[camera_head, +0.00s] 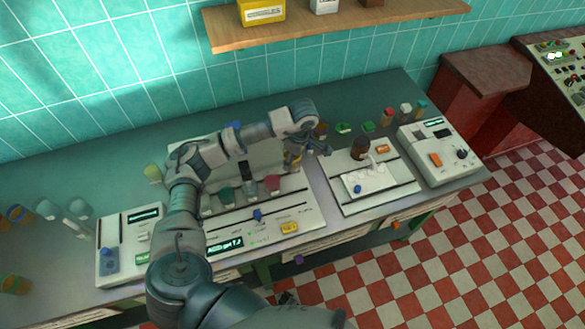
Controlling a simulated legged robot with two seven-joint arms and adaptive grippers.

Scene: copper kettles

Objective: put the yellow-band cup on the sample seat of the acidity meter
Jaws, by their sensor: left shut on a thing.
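The acidity meter (316,212) is a white panel in the middle of the bench, with a lit display (225,244) at its front left. A green piece (227,195) and a red piece (272,183) stand on its upper part. My left arm crosses in front of the meter, hiding part of its left side. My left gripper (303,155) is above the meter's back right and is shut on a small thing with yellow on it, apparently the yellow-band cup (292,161). The cup is partly hidden by the fingers, and whether it touches the meter cannot be told. My right gripper is not in view.
A white tray device (385,199) with a brown bottle (360,148) stands right of the meter. Another white instrument (450,170) is at the right end. Several small jars line the back. A wooden shelf (340,27) hangs above. Cups and glassware (14,284) stand at left.

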